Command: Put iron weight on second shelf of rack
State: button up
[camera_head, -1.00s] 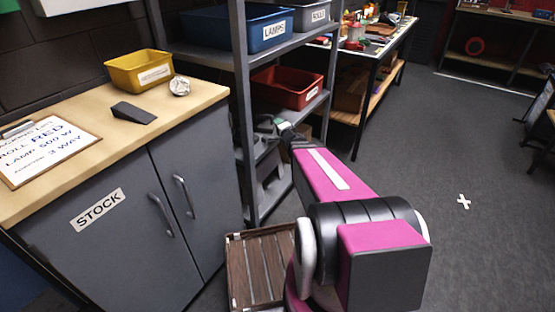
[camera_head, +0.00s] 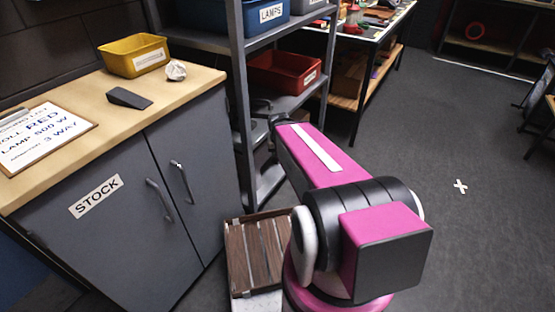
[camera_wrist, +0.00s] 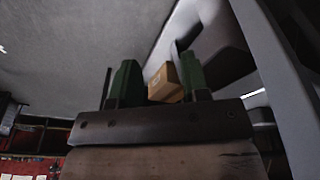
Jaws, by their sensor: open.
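The grey metal rack (camera_head: 240,120) stands beside the stock cabinet, with a red bin (camera_head: 284,73) on a middle shelf and a blue lamps bin (camera_head: 256,16) above it. My gripper is reaching in at the rack's lower part in the head view, mostly hidden by my own arm. In the wrist view my gripper (camera_wrist: 164,85) shows two green fingers, apart. A small brown box-like thing (camera_wrist: 165,84) shows beyond them; I see no grip on it. A dark grey shape (camera_wrist: 222,42) lies close by the right finger; I cannot tell whether it is the iron weight.
The cabinet (camera_head: 130,190) stands at left with a yellow bin (camera_head: 134,55), a dark wedge (camera_head: 129,98), crumpled paper (camera_head: 176,71) and a clipboard (camera_head: 45,135) on top.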

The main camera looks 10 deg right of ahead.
jog(key=s, duration=0.1)
jog(key=s+a+n+g, duration=0.2)
jog(key=s, duration=0.1)
jog(key=shift+r+y, duration=0.3)
jog(key=shift+y, duration=0.1)
